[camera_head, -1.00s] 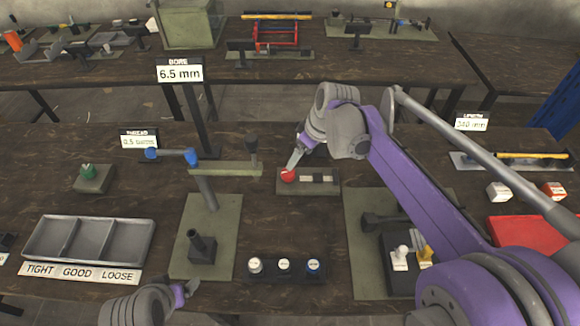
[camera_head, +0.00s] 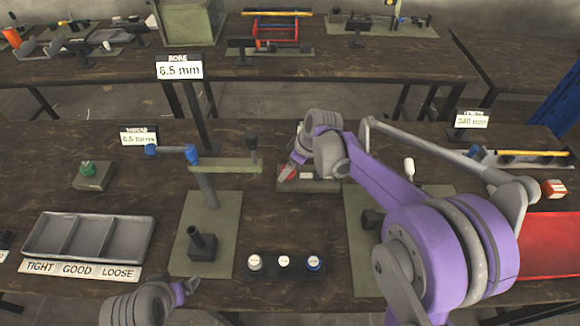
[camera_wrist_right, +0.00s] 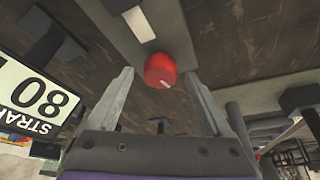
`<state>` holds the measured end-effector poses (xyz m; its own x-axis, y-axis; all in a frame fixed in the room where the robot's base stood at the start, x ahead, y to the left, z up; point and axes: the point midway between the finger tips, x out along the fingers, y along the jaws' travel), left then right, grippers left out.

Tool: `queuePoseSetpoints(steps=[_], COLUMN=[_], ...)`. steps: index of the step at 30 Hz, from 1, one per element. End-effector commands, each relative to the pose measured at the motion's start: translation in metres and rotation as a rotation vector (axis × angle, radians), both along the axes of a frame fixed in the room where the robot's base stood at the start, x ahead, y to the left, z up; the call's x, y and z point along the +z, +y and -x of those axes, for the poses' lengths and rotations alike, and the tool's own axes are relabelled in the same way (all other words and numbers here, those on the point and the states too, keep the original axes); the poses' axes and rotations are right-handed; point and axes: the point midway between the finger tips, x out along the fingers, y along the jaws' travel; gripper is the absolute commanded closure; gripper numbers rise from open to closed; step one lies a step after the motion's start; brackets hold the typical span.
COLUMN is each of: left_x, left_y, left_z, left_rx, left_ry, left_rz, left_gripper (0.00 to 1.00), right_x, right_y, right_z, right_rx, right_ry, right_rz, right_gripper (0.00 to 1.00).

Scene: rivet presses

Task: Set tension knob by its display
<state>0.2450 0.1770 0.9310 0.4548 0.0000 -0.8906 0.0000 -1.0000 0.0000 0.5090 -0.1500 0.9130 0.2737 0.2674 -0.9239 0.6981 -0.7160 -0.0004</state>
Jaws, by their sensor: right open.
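In the right wrist view a red knob (camera_wrist_right: 160,68) with a small white mark sits on a grey-green base plate (camera_wrist_right: 118,22). My right gripper (camera_wrist_right: 158,76) is open, its fingers on either side of the knob; I cannot tell whether they touch it. A display (camera_wrist_right: 30,95) at the left edge reads 80 upside down, with a partly cut-off word starting STRA. In the head view the right gripper (camera_head: 291,171) covers most of the knob on its plate (camera_head: 310,187). My left gripper (camera_head: 186,290) hangs low at the front, away from the knob; its opening is unclear.
A press with a blue-ended lever (camera_head: 192,156) stands left of the knob plate. Several capped items (camera_head: 284,263) stand in a black holder in front. A three-part tray (camera_head: 88,238) is at left, a red tray (camera_head: 555,245) at right. A bore sign (camera_head: 179,71) stands behind.

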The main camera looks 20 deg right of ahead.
Motion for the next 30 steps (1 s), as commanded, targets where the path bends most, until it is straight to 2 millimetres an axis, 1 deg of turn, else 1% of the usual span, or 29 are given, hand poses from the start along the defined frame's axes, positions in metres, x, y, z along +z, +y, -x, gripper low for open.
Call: queuePoseSetpoints(steps=[8,9,11,12,14,15,17,18,22,23,26,30], left_x=[0.0000,0.0000,0.0000,0.0000,0.0000,0.0000,0.0000,0.0000,0.0000,0.0000,-0.0007,-0.0045], left_y=[0.0000,0.0000,0.0000,0.0000,0.0000,0.0000,0.0000,0.0000,0.0000,0.0000,0.0000,0.0000], left_z=[0.0000,0.0000,0.0000,0.0000,0.0000,0.0000,0.0000,0.0000,0.0000,0.0000,0.0002,0.0014], left_rx=[0.000,0.000,0.000,0.000,0.000,0.000,0.000,0.000,0.000,0.000,0.000,0.000], left_ry=[0.000,0.000,0.000,0.000,0.000,0.000,0.000,0.000,0.000,0.000,0.000,0.003], left_rz=[0.000,0.000,0.000,0.000,0.000,0.000,0.000,0.000,0.000,0.000,0.000,0.000], left_gripper=[0.16,0.16,0.16,0.16,0.16,0.16,0.16,0.16,0.16,0.16,0.16,0.16], right_x=[-0.0020,-0.0019,-0.0019,-0.0018,-0.0018,-0.0018,-0.0018,-0.0017,-0.0017,-0.0017,-0.0018,-0.0027], right_y=[0.0006,0.0006,0.0007,0.0007,0.0007,0.0007,0.0007,0.0006,0.0006,0.0006,0.0008,0.0021], right_z=[-0.0008,-0.0008,-0.0007,-0.0007,-0.0007,-0.0007,-0.0007,-0.0007,-0.0007,-0.0007,-0.0004,0.0005], right_rx=[0.000,0.000,0.000,0.000,0.000,0.000,0.000,0.000,0.000,0.000,-0.012,-0.108], right_ry=[0.000,0.000,0.000,0.000,0.000,0.000,0.000,0.000,0.000,0.000,0.000,0.000], right_rz=[0.000,0.000,0.000,0.000,0.000,0.000,0.000,0.000,0.000,0.000,0.001,0.001], right_gripper=[0.16,0.20,0.31,0.38,0.49,0.56,0.67,0.74,0.97,1.00,1.00,1.00])
